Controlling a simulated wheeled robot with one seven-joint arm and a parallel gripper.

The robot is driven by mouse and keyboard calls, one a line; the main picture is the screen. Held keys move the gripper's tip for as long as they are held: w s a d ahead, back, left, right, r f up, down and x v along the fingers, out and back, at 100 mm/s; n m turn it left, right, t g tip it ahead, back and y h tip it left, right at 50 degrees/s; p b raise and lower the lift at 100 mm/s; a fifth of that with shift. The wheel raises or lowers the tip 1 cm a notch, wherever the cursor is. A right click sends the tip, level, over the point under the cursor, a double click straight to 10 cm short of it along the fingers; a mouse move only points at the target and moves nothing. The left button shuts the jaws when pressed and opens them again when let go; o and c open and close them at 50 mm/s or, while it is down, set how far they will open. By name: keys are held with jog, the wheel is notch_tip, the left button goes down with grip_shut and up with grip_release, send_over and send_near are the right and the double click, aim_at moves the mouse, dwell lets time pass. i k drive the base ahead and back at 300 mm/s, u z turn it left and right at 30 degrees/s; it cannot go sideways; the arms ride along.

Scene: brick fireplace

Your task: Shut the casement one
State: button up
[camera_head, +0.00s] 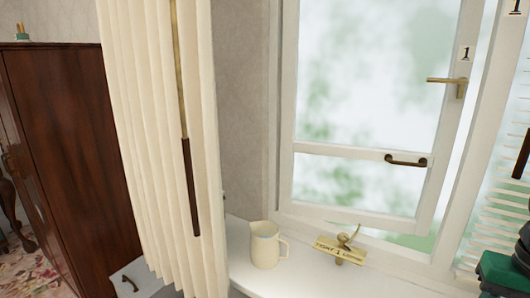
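The casement marked "1" (370,150) is a white-framed sash with frosted-looking greenish glass and one crossbar. It stands ajar: a gap shows between its right stile and the frame, and along the bottom right. Its left side meets the frame. A brass lever handle (447,81) sits high on the right stile, just below the "1" tag. A dark brown pull handle (405,160) is fixed on the crossbar near its right end. My gripper is not in view.
A cream jug (265,245) and a small lettered stay or sign (340,250) stand on the white sill (300,280). A cream curtain (160,120) with a hanging rod (190,185) is at left, before a dark wardrobe (75,150). A green-and-black object (505,272) is at lower right.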

aim_at(470, 14)
jog(key=z, duration=0.3)
jog(key=k, duration=1.25)
jog(key=u, duration=0.35)
jog(key=i, duration=1)
jog(key=z, duration=0.05)
